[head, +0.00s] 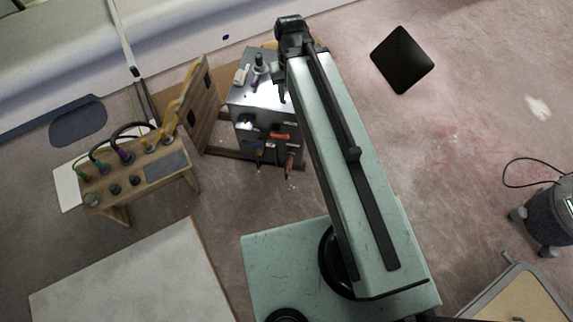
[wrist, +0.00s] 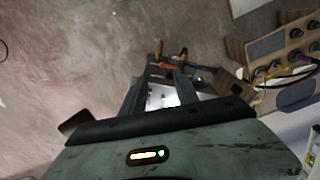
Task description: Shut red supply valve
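A metal box (head: 262,92) on the floor carries valves and small fittings. On its near face is an orange-red handle (head: 280,136), lying roughly sideways. A second orange-red piece (head: 290,166) hangs lower, pointing down. I cannot tell for sure which is the red supply valve. Orange-red pieces also show ahead of my gripper in the wrist view (wrist: 165,66).
A wooden panel (head: 196,105) stands left of the box. A wooden bench (head: 150,180) with knobs and cables is further left. A pale board (head: 135,280) lies at the front left. A black square (head: 402,59) and a dark canister (head: 553,213) are at right, with open floor between.

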